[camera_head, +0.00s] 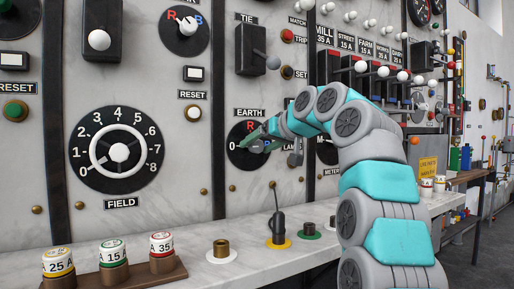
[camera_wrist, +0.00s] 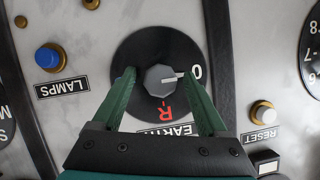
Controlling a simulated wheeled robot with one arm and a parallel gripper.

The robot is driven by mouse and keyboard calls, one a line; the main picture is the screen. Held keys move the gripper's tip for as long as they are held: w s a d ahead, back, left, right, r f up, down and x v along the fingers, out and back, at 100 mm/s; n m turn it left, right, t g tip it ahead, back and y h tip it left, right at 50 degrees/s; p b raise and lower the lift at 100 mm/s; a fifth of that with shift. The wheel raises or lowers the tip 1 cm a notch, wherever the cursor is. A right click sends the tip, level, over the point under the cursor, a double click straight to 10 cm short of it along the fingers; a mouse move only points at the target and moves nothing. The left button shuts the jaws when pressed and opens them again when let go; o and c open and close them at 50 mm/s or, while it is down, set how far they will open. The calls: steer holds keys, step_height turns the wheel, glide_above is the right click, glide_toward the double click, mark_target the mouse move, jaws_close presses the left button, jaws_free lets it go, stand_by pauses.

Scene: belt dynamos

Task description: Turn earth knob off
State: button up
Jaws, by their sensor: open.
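The earth knob (camera_wrist: 160,79) is a grey faceted knob on a round black dial (camera_wrist: 143,50), seen between my fingers in the wrist view. Its white line points right, close to the white 0. A red R shows below the knob, and the EARTH label is partly covered by my gripper. My gripper (camera_wrist: 158,75) is open, with one green finger on each side of the knob and a gap on both sides. In the head view the earth dial (camera_head: 233,147) is on the marble panel, with my gripper (camera_head: 257,139) in front, hiding much of it.
A blue LAMPS button (camera_wrist: 50,58) and a white RESET button (camera_wrist: 263,113) flank the dial in the wrist view. In the head view, a large FIELD dial (camera_head: 118,180) is left, and a shelf (camera_head: 200,268) with fuses runs below.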

steer(key=v, duration=0.7)
steer(key=shift+b, duration=0.3)
